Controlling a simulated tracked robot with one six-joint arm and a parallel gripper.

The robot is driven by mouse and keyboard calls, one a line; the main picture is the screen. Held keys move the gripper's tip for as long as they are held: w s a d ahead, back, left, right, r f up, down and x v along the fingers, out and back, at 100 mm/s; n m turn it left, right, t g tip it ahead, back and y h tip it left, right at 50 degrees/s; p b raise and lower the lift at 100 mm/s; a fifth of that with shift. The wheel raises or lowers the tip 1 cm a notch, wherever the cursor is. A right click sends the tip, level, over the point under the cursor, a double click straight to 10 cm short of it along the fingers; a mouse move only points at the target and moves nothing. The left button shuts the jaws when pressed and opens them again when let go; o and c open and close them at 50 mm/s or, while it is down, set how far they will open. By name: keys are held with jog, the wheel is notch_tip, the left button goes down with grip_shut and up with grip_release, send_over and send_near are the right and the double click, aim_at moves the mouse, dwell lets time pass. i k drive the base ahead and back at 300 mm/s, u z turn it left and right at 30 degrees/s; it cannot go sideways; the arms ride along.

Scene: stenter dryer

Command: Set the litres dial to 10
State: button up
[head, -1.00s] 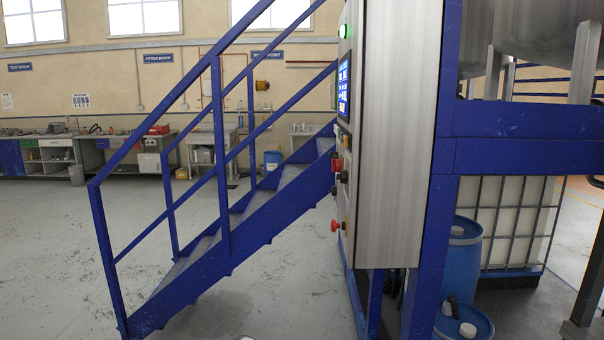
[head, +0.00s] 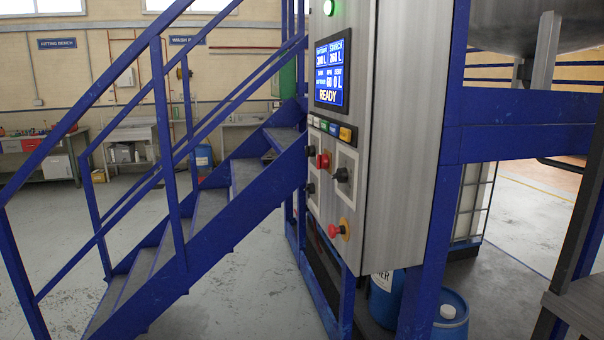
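A steel control cabinet (head: 397,150) stands right of centre in the head view, its front panel seen at a slant. Its screen (head: 332,73) shows several figures in litres, a last value that looks like 0 L, and the word READY. Below are coloured labels and several black knobs, one at the right (head: 342,175) and others at the left (head: 311,188). A red knob (head: 323,160) sits between them. Which knob is the litres dial, and where it points, is too small to tell. My gripper is not in view.
Blue stairs with railings (head: 170,230) rise just left of the cabinet. A red mushroom button (head: 335,230) sticks out low on the panel. Blue drums (head: 446,318) and a caged tank stand behind a blue post. Grey floor is open in front.

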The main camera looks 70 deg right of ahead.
aim_at(341, 175)
jog(key=z, duration=0.45)
jog(key=i, duration=1.25)
jog(key=z, duration=0.5)
